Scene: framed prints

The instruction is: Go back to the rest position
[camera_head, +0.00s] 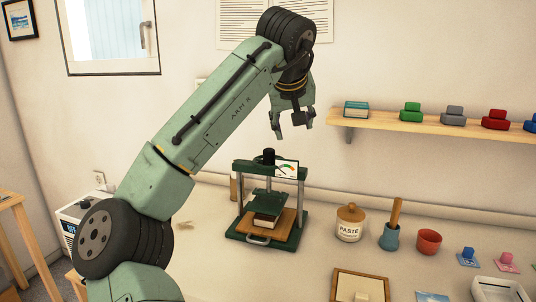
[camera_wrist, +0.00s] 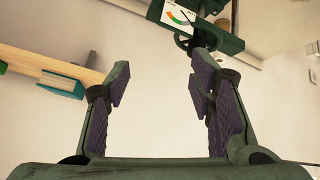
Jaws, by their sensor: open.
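My gripper (camera_head: 292,124) hangs from my raised arm, in the air above and a little behind the green press in the head view. In the wrist view my gripper (camera_wrist: 160,95) shows two dark-padded fingers spread apart with nothing between them. The green press (camera_head: 268,200) stands on the table below it, with a dial on its top bar. A small block with a pale edge (camera_head: 264,221) sits on the press's wooden board, under the green plate. The top of the press also shows at the upper edge of the wrist view (camera_wrist: 222,42).
A wall shelf (camera_head: 420,125) at the right holds a teal book (camera_head: 356,108) and several coloured stamps. A paste jar (camera_head: 350,222), a blue pot (camera_head: 389,237) and a red cup (camera_head: 428,242) stand right of the press. The table left of the press is mostly clear.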

